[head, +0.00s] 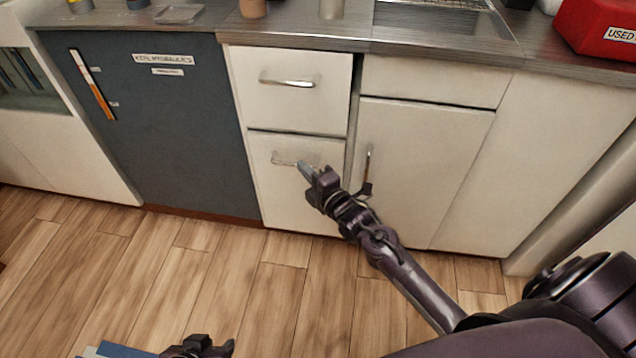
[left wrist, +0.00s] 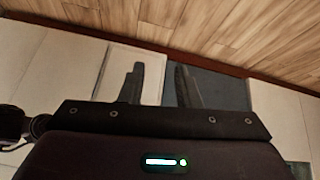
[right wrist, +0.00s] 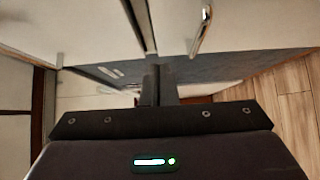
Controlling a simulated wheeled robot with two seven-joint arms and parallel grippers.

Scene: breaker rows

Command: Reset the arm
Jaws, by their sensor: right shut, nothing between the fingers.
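My right arm reaches in from the right in the head view. Its gripper (head: 303,168) is in front of the handle (head: 284,162) of the lower white drawer (head: 285,205) and covers part of it; contact cannot be told. In the right wrist view the two fingers (right wrist: 160,85) are together with nothing between them. My left gripper (head: 200,348) shows only partly at the bottom edge of the head view, low over the floor. In the left wrist view its fingers (left wrist: 160,85) stand apart and empty.
An upper drawer (head: 290,105), a white cupboard door (head: 415,160) and a dark blue-grey panel (head: 165,130) line the counter front. The steel countertop (head: 330,38) carries small items and a red box (head: 600,28). The wooden floor (head: 200,270) is clear.

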